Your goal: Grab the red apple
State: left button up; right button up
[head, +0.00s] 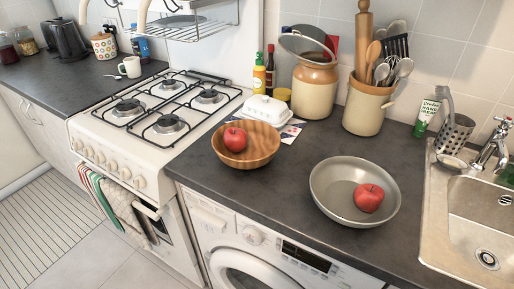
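One red apple (235,139) lies in a brown wooden bowl (262,156) on the dark counter, just right of the stove. A second red apple (368,198) lies in a wide, shallow grey metal bowl (330,196) further right, near the counter's front edge. Both apples show clearly from above, with nothing covering them. Neither of my grippers can be made out in the head view.
The gas stove (150,115) stands left of the bowls. A white butter dish (265,109), a lidded jar (314,88) and a utensil crock (364,108) stand behind them. The sink (436,205) is at right. The washer (215,222) is below. Bare counter (292,172) lies between the bowls.

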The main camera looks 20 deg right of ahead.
aim_at(368, 198)
jog(key=z, duration=1.45)
